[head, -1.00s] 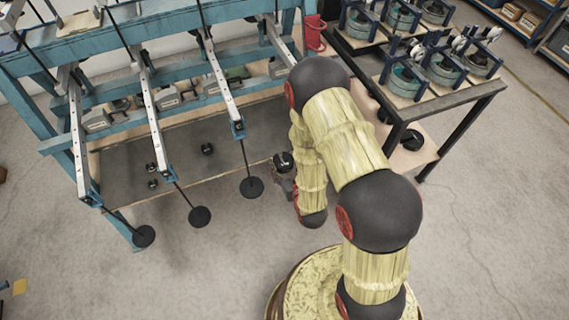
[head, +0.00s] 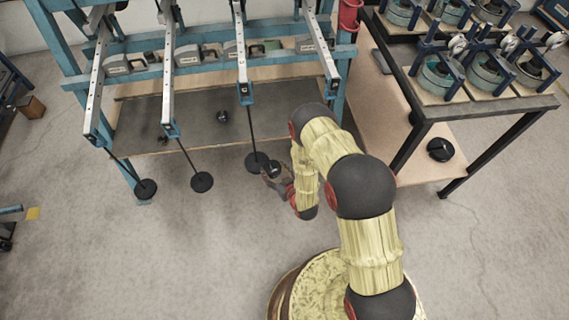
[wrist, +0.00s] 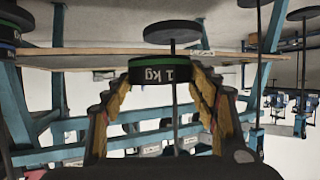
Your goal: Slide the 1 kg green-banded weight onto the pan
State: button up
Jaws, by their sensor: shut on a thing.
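My gripper (wrist: 162,84) is shut on the black 1 kg weight with the green band (wrist: 160,72), one finger on each side. The wrist view is upside down. There a hanger rod (wrist: 175,120) runs behind the weight to a round black pan (wrist: 172,32), which lies lower than the weight in the room. I cannot tell whether the rod is in the weight's slot. In the head view my gripper (head: 279,178) holds the dark weight (head: 272,170) close to the right edge of the third pan from the left (head: 255,160), overlapping it in the picture.
Two more hanging pans, the left one (head: 145,189) and the second one (head: 201,182), hang to the left. A dark weight (head: 222,116) lies on the grey bench shelf (head: 190,128). A side table (head: 436,118) with instruments stands right. Open floor lies in front.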

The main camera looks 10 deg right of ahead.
send_near(259, 164)
jog(key=shift+w+a+r+n+y+b, duration=0.15)
jog(key=shift+w+a+b, duration=0.1)
jog(key=shift+w, duration=0.35)
jog(key=shift+w+a+r+n+y+b, duration=0.1)
jog(key=shift+w+a+b, duration=0.1)
jog(key=shift+w, duration=0.4)
jog(key=shift+w+a+r+n+y+b, duration=0.15)
jog(key=shift+w+a+b, duration=0.1)
jog(key=shift+w, duration=0.35)
jog(key=shift+f, duration=0.1)
jog(key=shift+w+a+b, duration=0.35)
jog(key=shift+w+b, duration=0.1)
jog(key=shift+w, duration=0.4)
jog(key=shift+w+a+b, duration=0.3)
jog(key=shift+w+b, duration=0.1)
jog(key=shift+w, duration=0.45)
jog(key=shift+w+a+b, duration=0.35)
jog(key=shift+w+b, duration=0.1)
jog(key=shift+w, duration=0.4)
dwell(0.7)
jog(key=shift+f+b, duration=0.4)
dwell(0.6)
jog(key=o, duration=1.5)
jog(key=shift+c, duration=0.2)
jog(key=o, duration=0.4)
jog(key=shift+s, duration=0.1)
jog(key=shift+o, duration=0.2)
jog(key=shift+f, duration=0.1)
